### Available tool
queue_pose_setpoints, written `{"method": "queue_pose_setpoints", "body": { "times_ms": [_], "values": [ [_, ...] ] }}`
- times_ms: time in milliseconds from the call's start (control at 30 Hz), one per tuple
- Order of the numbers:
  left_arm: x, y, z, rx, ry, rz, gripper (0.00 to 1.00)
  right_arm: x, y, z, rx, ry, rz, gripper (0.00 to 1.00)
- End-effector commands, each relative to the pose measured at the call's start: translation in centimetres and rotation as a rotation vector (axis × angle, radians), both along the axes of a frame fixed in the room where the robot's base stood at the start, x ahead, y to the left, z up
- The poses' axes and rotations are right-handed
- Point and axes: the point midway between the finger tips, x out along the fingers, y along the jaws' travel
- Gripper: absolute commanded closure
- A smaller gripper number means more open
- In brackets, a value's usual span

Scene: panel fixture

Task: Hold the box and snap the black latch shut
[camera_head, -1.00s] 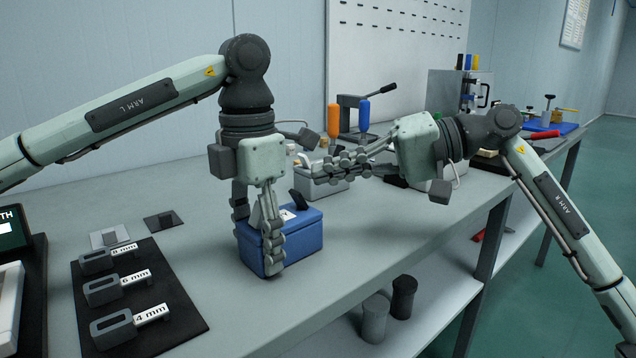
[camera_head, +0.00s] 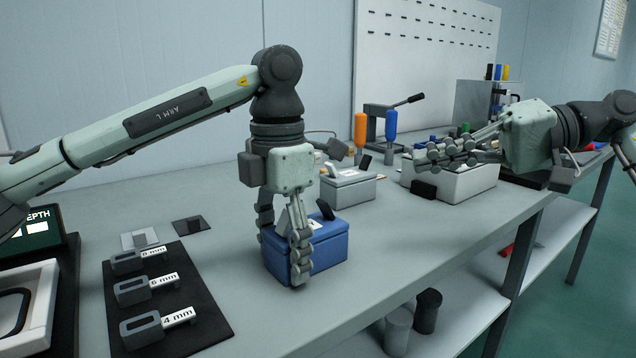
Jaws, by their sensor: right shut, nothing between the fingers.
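A blue box (camera_head: 330,250) sits on the bench below my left gripper (camera_head: 282,245). The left gripper points down with its fingers on opposite sides of the box, closed against it. A black latch (camera_head: 326,209) stands up at a tilt on top of the box, not lying flat. A white label on the lid is partly hidden by the fingers. My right gripper (camera_head: 425,160) is shut and empty, pointing left, in the air to the right of the blue box and apart from it.
A grey box (camera_head: 350,188) with a raised black piece stands behind the blue box. A pale bin (camera_head: 468,185) is under the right gripper. A black mat (camera_head: 190,290) with several labelled gauges lies at left. The bench front between is clear.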

Motion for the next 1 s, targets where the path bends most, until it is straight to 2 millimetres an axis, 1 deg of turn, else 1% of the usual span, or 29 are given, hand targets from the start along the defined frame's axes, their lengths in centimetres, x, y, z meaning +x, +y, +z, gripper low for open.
{"method": "queue_pose_setpoints", "body": {
  "times_ms": [33,100,367,467,567,800,900,1000],
  "values": [
    [0.0,0.0,0.0,0.000,0.000,0.000,0.30,0.0,0.0,0.0,0.000,0.000,0.000,1.00],
    [0.0,0.0,0.0,0.000,0.000,0.000,0.25,0.0,0.0,0.0,0.000,0.000,0.000,1.00],
    [0.0,0.0,0.1,-0.001,-0.001,0.000,0.25,0.0,0.0,0.0,0.000,0.000,0.000,1.00],
    [0.0,0.0,0.6,-0.001,-0.002,0.000,0.25,0.0,0.0,0.0,0.000,0.000,0.000,1.00],
    [0.1,0.0,1.9,0.000,-0.004,0.001,0.25,0.0,0.0,0.0,0.000,0.000,0.000,1.00],
    [0.1,0.0,7.0,-0.001,-0.004,0.001,0.25,0.0,0.0,0.0,0.000,0.000,0.000,1.00],
    [0.0,0.0,9.0,0.000,-0.005,0.002,0.25,0.0,0.0,0.0,0.000,0.000,0.000,1.00],
    [0.1,0.0,10.5,0.001,-0.004,0.001,0.25,0.0,0.0,0.0,0.000,0.000,0.000,1.00]
  ]
}}
